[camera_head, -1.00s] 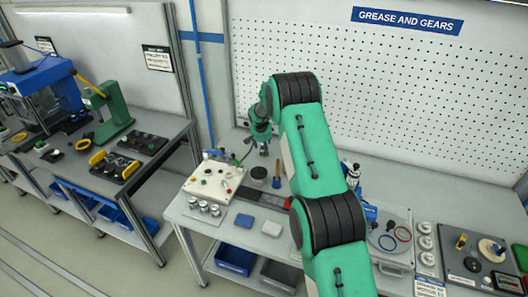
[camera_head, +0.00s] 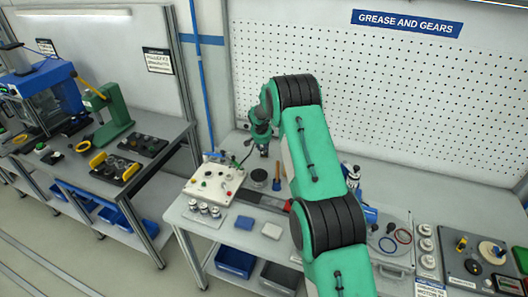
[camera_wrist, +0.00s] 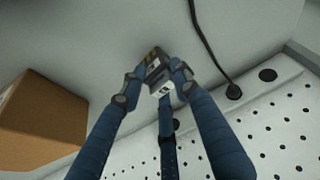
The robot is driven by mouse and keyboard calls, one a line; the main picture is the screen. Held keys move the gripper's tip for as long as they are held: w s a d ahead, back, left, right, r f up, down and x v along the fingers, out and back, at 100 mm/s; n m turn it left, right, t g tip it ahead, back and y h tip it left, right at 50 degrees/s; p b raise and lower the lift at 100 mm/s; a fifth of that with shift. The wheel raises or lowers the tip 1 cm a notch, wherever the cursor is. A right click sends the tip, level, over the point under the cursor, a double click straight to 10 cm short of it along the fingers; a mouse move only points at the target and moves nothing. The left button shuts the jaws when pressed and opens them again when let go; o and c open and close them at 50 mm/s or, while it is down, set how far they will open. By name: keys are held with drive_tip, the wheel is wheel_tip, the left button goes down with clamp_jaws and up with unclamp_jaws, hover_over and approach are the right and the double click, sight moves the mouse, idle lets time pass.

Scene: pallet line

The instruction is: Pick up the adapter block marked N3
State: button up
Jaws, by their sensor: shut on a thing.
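My gripper (camera_wrist: 154,78) is shut on a small dark block (camera_wrist: 157,68) in the wrist view. The block has an orange-brown patch and a white label with a dark mark, which is too small for me to read. The fingertips press on the block from both sides, and a further finger shows below it. In the head view my gripper (camera_head: 263,149) is over the back of the middle bench, near the pegboard. The block cannot be made out there.
The white control box (camera_head: 213,182) stands left of my gripper, with a dark round pot (camera_head: 259,178) below it. A blue block (camera_head: 245,222) lies at the bench front. In the wrist view, a cardboard box (camera_wrist: 38,120) and a black cable (camera_wrist: 208,45) are near.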

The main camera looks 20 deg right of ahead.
wheel_tip(320, 180, up, 10)
drive_tip(key=shift+f+p, duration=0.1)
drive_tip(key=shift+p, duration=0.25)
idle(0.8)
